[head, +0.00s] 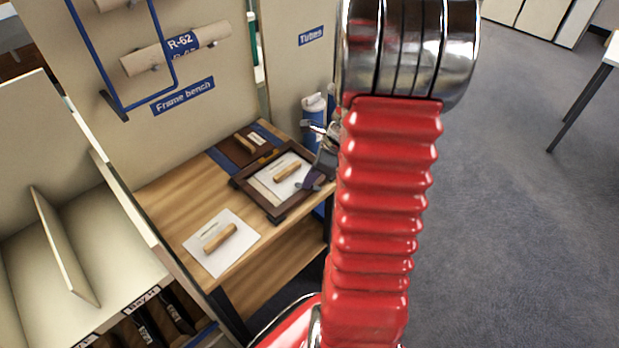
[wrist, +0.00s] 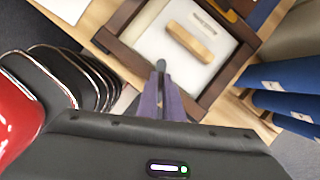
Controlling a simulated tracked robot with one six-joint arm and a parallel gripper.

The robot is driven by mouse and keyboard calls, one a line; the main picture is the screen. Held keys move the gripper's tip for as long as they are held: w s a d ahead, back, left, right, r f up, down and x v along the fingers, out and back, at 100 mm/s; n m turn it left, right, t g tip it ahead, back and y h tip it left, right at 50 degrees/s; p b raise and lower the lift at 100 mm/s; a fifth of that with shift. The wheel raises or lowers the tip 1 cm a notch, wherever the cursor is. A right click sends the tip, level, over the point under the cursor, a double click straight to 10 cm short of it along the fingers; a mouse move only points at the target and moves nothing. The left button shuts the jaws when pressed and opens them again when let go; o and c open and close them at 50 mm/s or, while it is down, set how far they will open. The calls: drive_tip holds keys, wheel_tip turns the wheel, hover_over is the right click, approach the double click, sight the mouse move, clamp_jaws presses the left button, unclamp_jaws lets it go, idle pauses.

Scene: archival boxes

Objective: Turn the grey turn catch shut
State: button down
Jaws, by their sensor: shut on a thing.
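The dark brown frame (head: 275,211) lies on the wooden bench, and its near rim (wrist: 120,55) crosses the wrist view. Inside it is a white sheet with a wooden block (wrist: 190,42) on it. My gripper (wrist: 162,84) is at the frame's near rim, its purple fingers closed together. The rounded grey end of the turn catch (wrist: 160,65) shows just beyond the fingertips, reaching over the inner edge of the rim. The rest of the catch is hidden between the fingers. In the head view my gripper (head: 309,182) is at the frame's right side and the catch cannot be made out.
An orange catch (wrist: 228,15) sits on the frame's far side. A white sheet with a wooden block (head: 220,238) lies nearer on the bench (head: 165,205). Blue tubes (wrist: 285,75) stand close on the right. Pale shelving (head: 95,230) is at left; open carpet at right.

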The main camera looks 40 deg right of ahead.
drive_tip(key=m+h, duration=0.1)
drive_tip(key=m, duration=0.2)
drive_tip(key=m+h, duration=0.1)
drive_tip(key=m, duration=0.2)
drive_tip(key=shift+s+a+t+h, duration=0.1)
drive_tip(key=shift+a+t+h, duration=0.05)
drive_tip(key=shift+t+h, duration=0.15)
idle(0.3)
drive_tip(key=c, duration=1.9)
unclamp_jaws()
drive_tip(key=shift+v, duration=6.85)
drive_tip(key=shift+s, duration=0.1)
